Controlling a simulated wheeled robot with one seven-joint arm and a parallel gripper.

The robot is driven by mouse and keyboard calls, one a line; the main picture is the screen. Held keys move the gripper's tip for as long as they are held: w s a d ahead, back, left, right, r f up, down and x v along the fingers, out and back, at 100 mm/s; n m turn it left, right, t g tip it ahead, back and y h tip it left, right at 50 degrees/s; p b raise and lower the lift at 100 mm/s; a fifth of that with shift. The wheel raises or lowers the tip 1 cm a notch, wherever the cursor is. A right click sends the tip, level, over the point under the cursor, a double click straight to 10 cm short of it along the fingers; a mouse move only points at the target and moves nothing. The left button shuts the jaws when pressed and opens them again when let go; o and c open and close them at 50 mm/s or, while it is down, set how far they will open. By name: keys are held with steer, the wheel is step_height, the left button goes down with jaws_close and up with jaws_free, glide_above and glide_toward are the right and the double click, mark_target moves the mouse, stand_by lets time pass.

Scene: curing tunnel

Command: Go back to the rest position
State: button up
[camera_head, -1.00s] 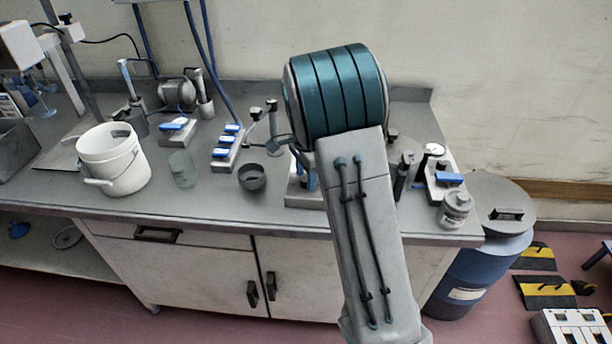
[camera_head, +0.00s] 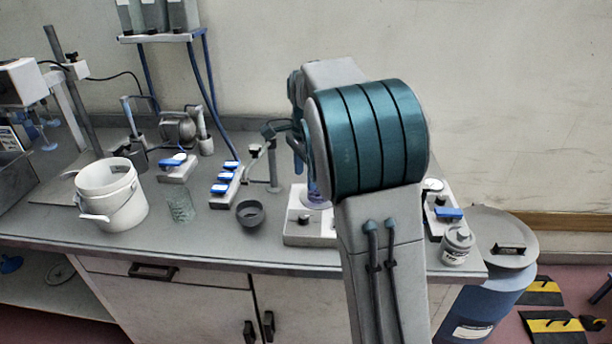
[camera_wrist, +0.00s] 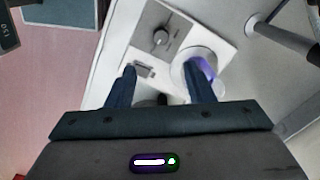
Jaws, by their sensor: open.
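My gripper (camera_wrist: 160,70) is open in the wrist view, its two dark blue fingers apart with nothing seen between their tips. It points down over a white device (camera_wrist: 142,48) with a knob and a round plate bearing something purple and shiny. In the head view this device (camera_head: 305,230) sits on the bench just left of my arm, with the purple thing at its back right. My gripper is mostly hidden behind my teal-banded arm joint there.
The grey bench (camera_head: 200,238) holds a white bucket (camera_head: 110,195), a glass beaker (camera_head: 180,205), a dark bowl (camera_head: 250,213), a blue-topped rack (camera_head: 225,188) and a white jar (camera_head: 457,245). A blue drum (camera_head: 480,300) stands right. A shelf (camera_head: 155,38) hangs at the back.

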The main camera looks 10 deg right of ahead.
steer(key=s+f+n+t, duration=0.2)
steer(key=s+n, duration=1.3)
steer(key=s, duration=1.3)
steer(key=shift+a+t, duration=0.2)
steer(key=shift+t, duration=0.1)
